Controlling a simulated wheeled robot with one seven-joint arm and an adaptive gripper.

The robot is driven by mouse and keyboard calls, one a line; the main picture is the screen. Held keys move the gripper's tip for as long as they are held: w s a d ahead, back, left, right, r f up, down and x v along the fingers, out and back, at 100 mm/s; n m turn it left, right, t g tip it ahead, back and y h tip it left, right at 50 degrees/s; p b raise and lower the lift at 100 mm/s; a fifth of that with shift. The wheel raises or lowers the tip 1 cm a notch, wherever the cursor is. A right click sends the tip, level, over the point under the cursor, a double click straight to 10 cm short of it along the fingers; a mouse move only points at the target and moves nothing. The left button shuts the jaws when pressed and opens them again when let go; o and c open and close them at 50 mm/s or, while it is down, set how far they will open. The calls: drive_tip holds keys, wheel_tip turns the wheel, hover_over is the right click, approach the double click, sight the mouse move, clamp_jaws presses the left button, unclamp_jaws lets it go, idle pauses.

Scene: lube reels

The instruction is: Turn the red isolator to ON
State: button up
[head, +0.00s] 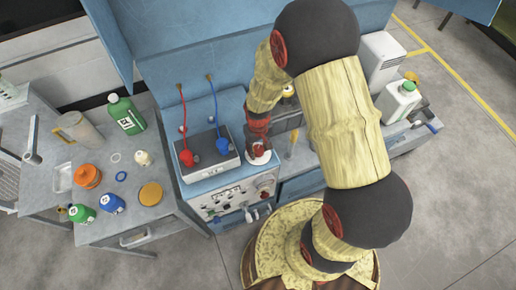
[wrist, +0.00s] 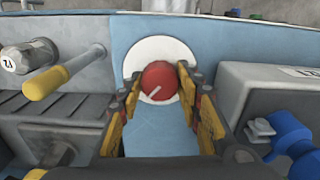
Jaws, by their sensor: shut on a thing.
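The red isolator (wrist: 159,82) is a round red knob on a white round plate (wrist: 146,54), set on a blue panel. A pale line on the knob's face runs at a slant, from lower left to upper right. My gripper (wrist: 158,88) has its yellow-and-dark fingers on either side of the knob and is shut on it. In the head view my gripper (head: 259,146) reaches down to the blue bench, and the white plate (head: 260,158) shows around its tip. The knob is mostly hidden there. I see no readable ON or OFF mark.
In the wrist view a yellow handle (wrist: 46,83) is at left and a blue fitting (wrist: 291,141) at right. Bottles crowd the left table.

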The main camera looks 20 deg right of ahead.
sight(258, 149)
drive_tip(key=shift+m, duration=0.6)
drive_tip(key=o, duration=1.2)
drive_tip(key=shift+c, duration=0.2)
wheel_tip(258, 149, up, 12)
idle(0.3)
